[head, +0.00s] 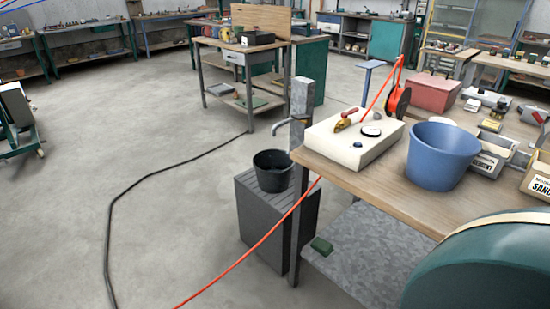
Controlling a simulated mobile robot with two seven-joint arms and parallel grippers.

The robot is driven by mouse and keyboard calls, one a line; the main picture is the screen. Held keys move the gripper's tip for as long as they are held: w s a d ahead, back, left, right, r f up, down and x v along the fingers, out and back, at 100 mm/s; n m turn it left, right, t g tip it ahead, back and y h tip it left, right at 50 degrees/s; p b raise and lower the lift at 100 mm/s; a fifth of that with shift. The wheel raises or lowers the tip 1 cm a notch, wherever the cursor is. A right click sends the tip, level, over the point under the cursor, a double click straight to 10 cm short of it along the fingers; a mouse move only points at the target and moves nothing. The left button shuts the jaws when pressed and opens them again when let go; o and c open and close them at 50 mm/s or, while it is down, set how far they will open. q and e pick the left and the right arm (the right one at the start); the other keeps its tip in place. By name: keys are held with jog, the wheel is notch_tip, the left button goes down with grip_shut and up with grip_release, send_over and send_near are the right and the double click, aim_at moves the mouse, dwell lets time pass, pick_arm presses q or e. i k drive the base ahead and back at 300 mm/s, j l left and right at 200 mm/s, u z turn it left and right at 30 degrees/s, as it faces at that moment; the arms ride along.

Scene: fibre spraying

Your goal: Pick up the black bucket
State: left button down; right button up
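The black bucket (273,171) stands upright on a dark grey slatted block (262,209), under a tap (289,122) on a grey post. Its open top faces up and its inside looks dark; I cannot tell whether it holds anything. Neither of my grippers shows in the head view.
A wooden workbench (430,204) right of the bucket carries a blue bucket (442,156), a white box (354,138) and labelled bins. A red cord runs down past the block. A black cable (122,205) crosses the floor. Open concrete floor (180,200) lies to the left.

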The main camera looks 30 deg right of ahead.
aim_at(273, 167)
jog(key=z, duration=1.05)
jog(key=i+z, duration=0.1)
